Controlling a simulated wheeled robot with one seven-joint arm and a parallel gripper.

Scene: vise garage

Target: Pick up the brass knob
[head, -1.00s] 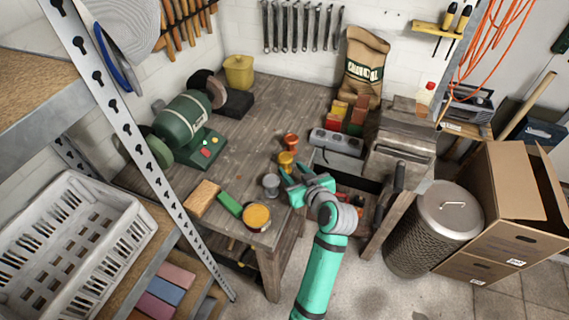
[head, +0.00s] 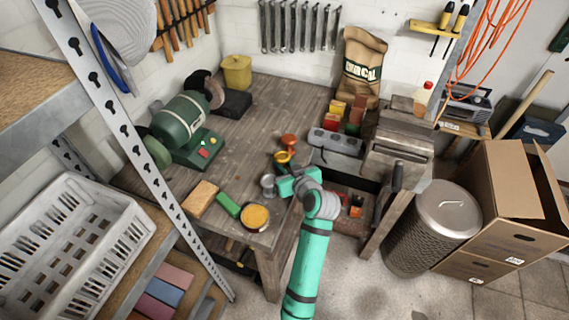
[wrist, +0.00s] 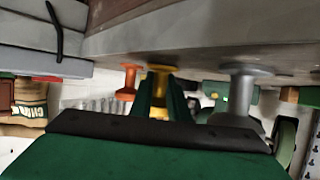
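The brass knob (head: 283,157) is a yellow spool shape at the front right of the workbench. In the wrist view, which looks upside down, the brass knob (wrist: 160,78) is in the middle. My gripper (wrist: 162,98) has its two green fingers close on either side of the knob's narrow part and looks shut on it. In the head view my gripper (head: 279,172) is at the knob and partly hides it. I cannot tell whether the knob is clear of the bench top.
A copper-orange knob (head: 289,141) stands just behind, and a grey knob (head: 268,182) just to the left in front. A round tin (head: 255,216), a green block (head: 228,205) and a tan block (head: 201,198) lie further left. An open drawer (head: 352,210) is at the right.

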